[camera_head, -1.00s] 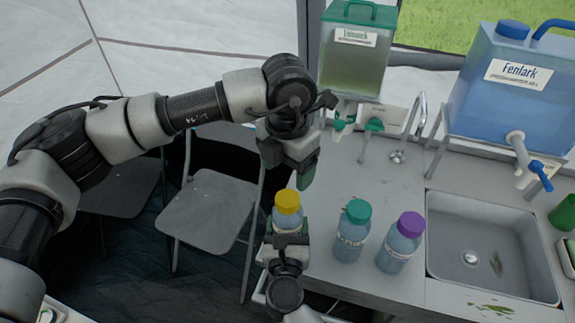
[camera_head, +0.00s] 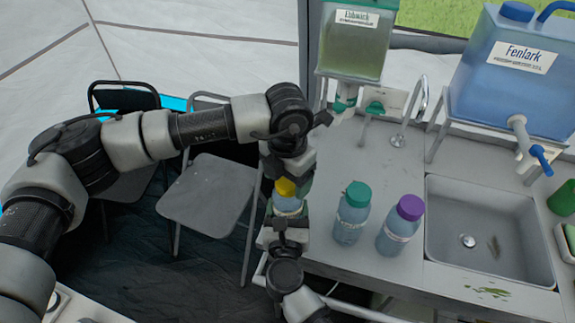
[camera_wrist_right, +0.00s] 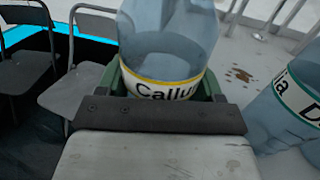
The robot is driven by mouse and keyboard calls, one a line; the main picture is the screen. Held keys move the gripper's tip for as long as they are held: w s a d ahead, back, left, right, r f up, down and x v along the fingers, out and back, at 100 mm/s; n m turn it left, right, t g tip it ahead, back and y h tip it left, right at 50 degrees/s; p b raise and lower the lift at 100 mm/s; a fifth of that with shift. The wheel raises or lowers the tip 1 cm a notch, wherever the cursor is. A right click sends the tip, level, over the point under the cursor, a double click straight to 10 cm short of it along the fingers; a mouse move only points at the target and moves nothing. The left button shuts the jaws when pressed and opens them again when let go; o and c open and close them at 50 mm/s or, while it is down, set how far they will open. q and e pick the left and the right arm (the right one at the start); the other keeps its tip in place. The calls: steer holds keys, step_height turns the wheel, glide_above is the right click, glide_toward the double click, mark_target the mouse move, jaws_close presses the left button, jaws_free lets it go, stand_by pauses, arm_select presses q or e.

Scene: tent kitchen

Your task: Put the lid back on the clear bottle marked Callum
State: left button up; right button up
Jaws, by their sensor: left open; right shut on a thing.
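The clear bottle marked Callum (camera_head: 287,205) stands upright in the head view with a yellow lid (camera_head: 285,187) at its top. The name also shows on its yellow-edged label in the right wrist view (camera_wrist_right: 165,85), where its top is cut off. My right gripper (camera_head: 284,222) is shut on the bottle's body. My left gripper (camera_head: 289,180) is open, pointing down at the yellow lid, and partly hides it. I cannot tell whether its fingers touch the lid or how firmly the lid sits.
A teal-lidded bottle (camera_head: 351,213) and a purple-lidded bottle (camera_head: 400,225) stand on the counter (camera_head: 330,255) to the right. Folding chairs (camera_head: 205,195) stand left.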

arm_select(q)
steer(key=shift+f, duration=0.15)
steer(key=shift+c, duration=0.3)
steer(key=c, duration=0.9)
steer(key=o, duration=1.1)
step_height(320, 180, up, 12)
arm_select(e)
steer(key=o, duration=1.8)
